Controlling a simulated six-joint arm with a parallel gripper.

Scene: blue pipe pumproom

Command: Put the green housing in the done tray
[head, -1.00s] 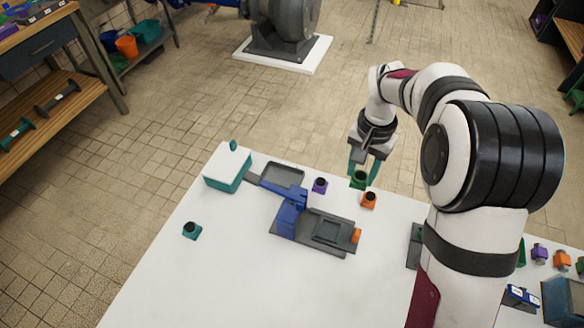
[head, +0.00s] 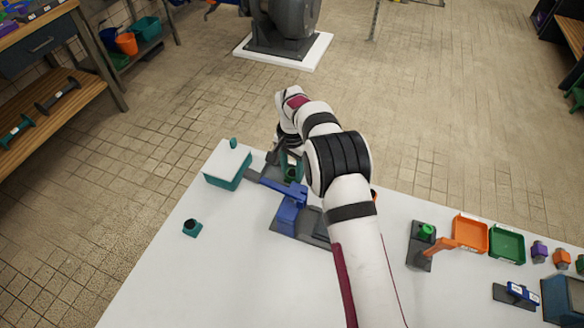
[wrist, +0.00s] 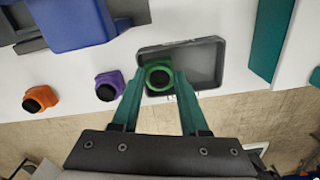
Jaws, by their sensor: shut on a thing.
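The green housing (wrist: 160,76) has a dark round opening and sits between the two teal fingers of my gripper (wrist: 158,84). The gripper is shut on it. In the wrist view it overlaps the left part of a shallow dark grey tray (wrist: 205,62), which looks empty otherwise. I cannot tell whether the housing touches the tray floor. No label shows which tray is the done tray. In the head view the green housing (head: 291,174) is partly hidden by my gripper (head: 290,165), at the table's far edge.
A teal box with a white top (head: 227,165) stands left of the tray. A blue clamp fixture (head: 290,210) is close in front. Purple (wrist: 109,86) and orange (wrist: 40,99) housings stand beside the tray. A teal housing (head: 192,228) stands alone at left, with clear table around.

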